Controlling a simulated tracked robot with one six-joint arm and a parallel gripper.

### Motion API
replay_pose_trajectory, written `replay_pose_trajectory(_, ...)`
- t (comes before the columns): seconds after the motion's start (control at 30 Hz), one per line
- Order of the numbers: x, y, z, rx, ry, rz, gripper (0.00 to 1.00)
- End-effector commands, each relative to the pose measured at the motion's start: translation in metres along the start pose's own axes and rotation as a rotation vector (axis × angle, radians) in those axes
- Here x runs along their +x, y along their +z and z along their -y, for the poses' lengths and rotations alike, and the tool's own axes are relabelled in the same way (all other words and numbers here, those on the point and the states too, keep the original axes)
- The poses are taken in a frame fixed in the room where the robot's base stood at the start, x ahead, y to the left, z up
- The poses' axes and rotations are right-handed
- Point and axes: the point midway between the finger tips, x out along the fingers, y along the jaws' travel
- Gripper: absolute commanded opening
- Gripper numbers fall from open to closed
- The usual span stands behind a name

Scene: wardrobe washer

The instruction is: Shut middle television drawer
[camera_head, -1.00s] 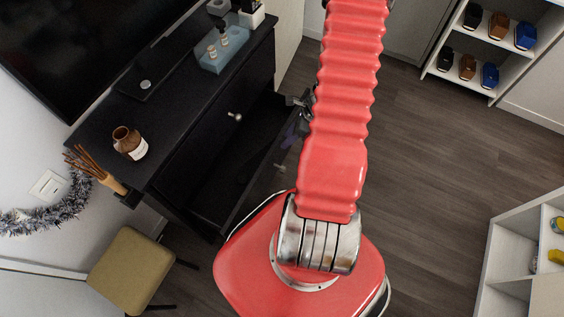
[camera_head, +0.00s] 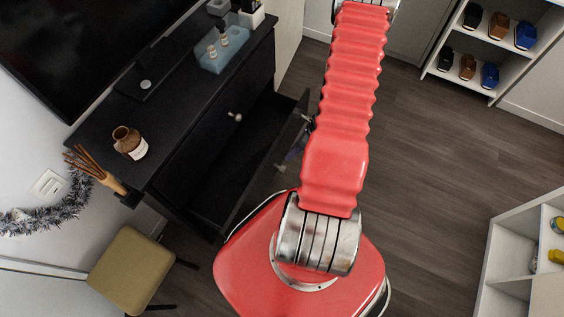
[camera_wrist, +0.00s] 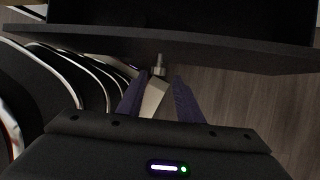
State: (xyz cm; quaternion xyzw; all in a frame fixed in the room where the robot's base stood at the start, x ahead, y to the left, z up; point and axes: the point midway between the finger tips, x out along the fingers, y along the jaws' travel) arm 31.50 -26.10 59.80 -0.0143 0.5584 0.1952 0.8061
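The black television cabinet (camera_head: 190,150) stands at the left in the head view. A drawer below its top drawer is pulled out, and its dark front panel (camera_head: 296,125) stands off the cabinet beside my arm. In the wrist view this front panel (camera_wrist: 230,55) runs across the top, with a metal knob (camera_wrist: 159,66) near its middle. My gripper (camera_wrist: 158,84) has two purple fingers spread apart, pointing at the panel close to the knob. Nothing is held between them. In the head view my arm hides most of the gripper.
The top drawer, with its knob (camera_head: 235,117), is shut. A stool (camera_head: 130,268) stands at lower left. The wooden floor (camera_head: 430,160) right of my arm is clear.

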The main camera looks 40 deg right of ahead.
Motion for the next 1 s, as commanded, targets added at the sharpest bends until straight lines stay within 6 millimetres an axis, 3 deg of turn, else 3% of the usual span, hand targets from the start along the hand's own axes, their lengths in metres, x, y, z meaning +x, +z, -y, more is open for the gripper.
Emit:
replay_pose_trajectory(0.8,0.098,-0.001,-0.001,0.0,0.002,-0.002,0.33)
replay_pose_trajectory(1.0,0.114,-0.001,0.0,0.001,0.001,-0.001,0.33)
